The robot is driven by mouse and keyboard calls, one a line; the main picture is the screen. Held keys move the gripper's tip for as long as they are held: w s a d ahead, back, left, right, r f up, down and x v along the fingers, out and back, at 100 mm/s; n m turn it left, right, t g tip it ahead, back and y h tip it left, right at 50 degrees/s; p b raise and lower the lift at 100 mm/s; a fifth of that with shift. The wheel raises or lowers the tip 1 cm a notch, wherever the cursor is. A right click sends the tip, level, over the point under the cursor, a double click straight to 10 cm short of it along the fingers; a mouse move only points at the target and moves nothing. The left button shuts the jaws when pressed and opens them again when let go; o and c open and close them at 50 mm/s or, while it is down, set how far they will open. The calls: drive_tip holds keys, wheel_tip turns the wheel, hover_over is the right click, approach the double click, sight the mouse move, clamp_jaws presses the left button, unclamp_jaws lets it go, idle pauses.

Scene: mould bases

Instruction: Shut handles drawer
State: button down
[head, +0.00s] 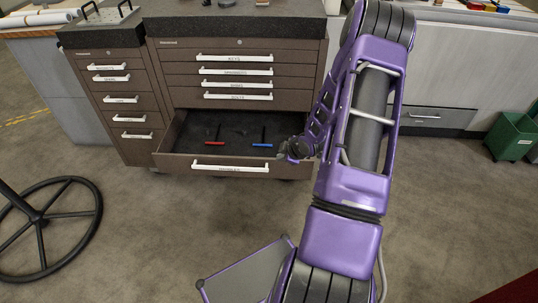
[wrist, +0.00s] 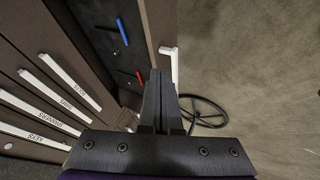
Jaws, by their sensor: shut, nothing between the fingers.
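The handles drawer (head: 185,163) is the bottom drawer of the wide brown cabinet, and it stands pulled out. Its white labelled handle (head: 229,167) runs along the front. Inside lie a red-handled tool (head: 215,142) and a blue-handled tool (head: 262,144). My gripper (head: 288,153) is at the right end of the drawer, near its front panel; I cannot tell whether it touches. In the wrist view the shut fingers (wrist: 161,95) are empty and overlap the drawer front, with the white handle (wrist: 169,66) beside them. The blue tool (wrist: 122,32) and red tool (wrist: 139,77) show there too.
Above are shut drawers with white handles, such as the keys drawer (head: 234,58). A narrower brown cabinet (head: 119,97) stands at left. A wheel-like ring base (head: 48,225) is on the floor at left. A green bin (head: 513,137) is at right. The floor before the drawer is open.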

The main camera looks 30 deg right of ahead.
drive_tip(key=b, duration=0.2)
approach(266, 164)
drive_tip(key=x, duration=0.5)
drive_tip(key=shift+a, duration=0.15)
drive_tip(key=shift+r, duration=0.1)
